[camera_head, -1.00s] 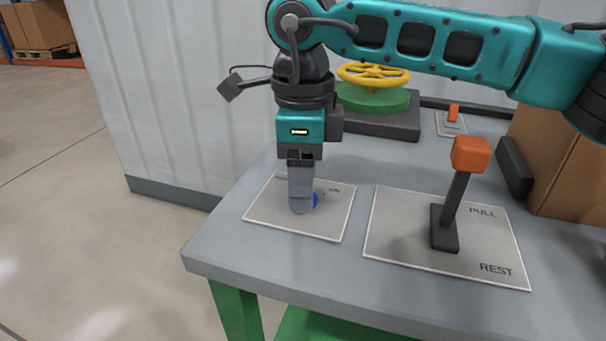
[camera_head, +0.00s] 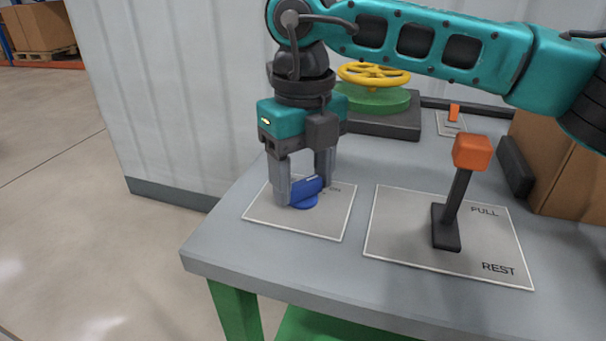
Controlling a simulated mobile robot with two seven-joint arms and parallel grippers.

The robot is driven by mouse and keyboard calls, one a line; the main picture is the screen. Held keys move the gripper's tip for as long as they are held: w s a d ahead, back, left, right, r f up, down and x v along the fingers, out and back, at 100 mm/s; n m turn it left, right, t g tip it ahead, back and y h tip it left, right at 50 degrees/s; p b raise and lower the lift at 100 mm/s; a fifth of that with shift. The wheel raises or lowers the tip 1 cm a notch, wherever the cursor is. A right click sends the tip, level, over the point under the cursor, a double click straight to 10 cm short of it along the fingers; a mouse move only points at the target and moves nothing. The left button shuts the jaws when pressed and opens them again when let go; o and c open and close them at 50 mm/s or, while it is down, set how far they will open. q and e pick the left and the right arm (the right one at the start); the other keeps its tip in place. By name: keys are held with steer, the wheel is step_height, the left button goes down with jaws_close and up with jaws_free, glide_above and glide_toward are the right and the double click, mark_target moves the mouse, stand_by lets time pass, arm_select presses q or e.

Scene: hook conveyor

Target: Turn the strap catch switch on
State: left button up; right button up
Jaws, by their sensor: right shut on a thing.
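The strap catch switch looks to be the blue knob (camera_head: 304,201) on a pale plate (camera_head: 330,226) at the table's front left corner. My right gripper (camera_head: 304,190) points down over this plate, its two grey fingers on either side of the knob's raised blue handle. It is shut on that handle. My left gripper does not show.
A yellow handwheel (camera_head: 374,75) on a green base and a small orange switch (camera_head: 454,112) stand behind. A cardboard box (camera_head: 570,160) is at the right.

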mark_target(303, 182)
steer(key=shift+m, duration=0.7)
steer(key=o, duration=1.1)
steer(key=shift+c, duration=0.2)
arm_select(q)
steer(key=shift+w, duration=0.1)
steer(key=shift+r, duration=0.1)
arm_select(e)
steer(key=shift+r, duration=0.1)
arm_select(q)
steer(key=p, duration=0.1)
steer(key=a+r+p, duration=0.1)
steer(key=p, duration=0.1)
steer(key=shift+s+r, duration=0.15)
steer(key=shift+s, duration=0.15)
arm_select(e)
step_height(303, 182, up, 13)
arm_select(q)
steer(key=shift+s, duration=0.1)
arm_select(e)
steer(key=shift+s+f, duration=0.1)
steer(key=shift+f, duration=0.1)
